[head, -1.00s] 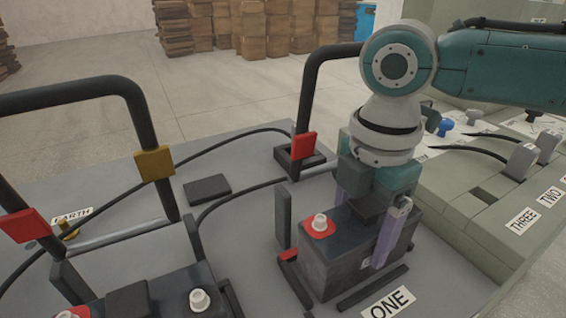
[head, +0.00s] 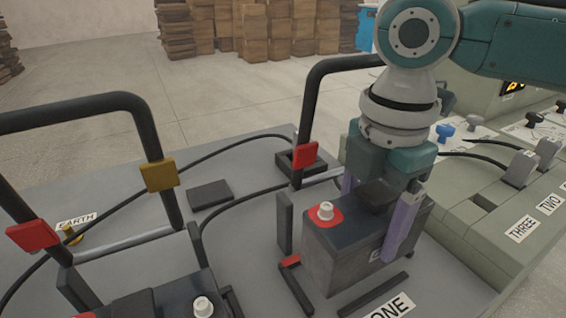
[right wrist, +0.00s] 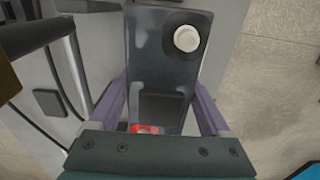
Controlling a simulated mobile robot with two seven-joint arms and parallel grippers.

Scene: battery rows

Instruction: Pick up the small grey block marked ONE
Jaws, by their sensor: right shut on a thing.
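A dark grey block-shaped battery (head: 345,250) stands out above the grey bench, behind a white label reading ONE (head: 388,310). It has a white terminal in a red ring on top and a small pale mark on its side, too small to read. My right gripper (head: 375,222) comes down from above and is shut on this battery, one finger on each side. The right wrist view shows the battery (right wrist: 165,65) between the purple fingers (right wrist: 160,112). The battery looks slightly raised and roughly upright. My left gripper does not show.
Low dark rails (head: 372,293) and an upright dark plate (head: 285,224) surround the battery's place. A second battery (head: 165,300) is at the lower left. Black bent bars (head: 312,95) and cables stand behind. A pale green console (head: 490,215) with THREE and TWO labels is at the right.

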